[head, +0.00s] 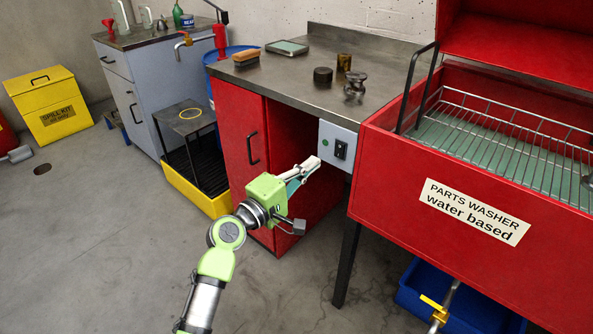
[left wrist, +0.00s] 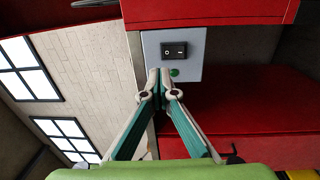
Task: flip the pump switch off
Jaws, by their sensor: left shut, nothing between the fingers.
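The pump switch (head: 341,150) is a black rocker on a pale grey box (head: 328,131) under the steel counter's front edge. In the left wrist view the switch (left wrist: 174,50) shows O and I marks, with a round green lamp or button (left wrist: 175,72) below it on the box (left wrist: 193,67). I cannot tell which side is pressed in. My left gripper (head: 314,163) is shut and empty, its tips just left of and below the switch in the head view. In the left wrist view the fingertips (left wrist: 160,77) meet just below the switch.
The red parts washer (head: 395,165) stands to the right, with a wire rack (head: 520,135). A steel counter (head: 300,75) holds a brush (head: 246,58), a dark puck (head: 323,76) and a metal part (head: 355,86). A red cabinet door (head: 240,140) is left of the open bay.

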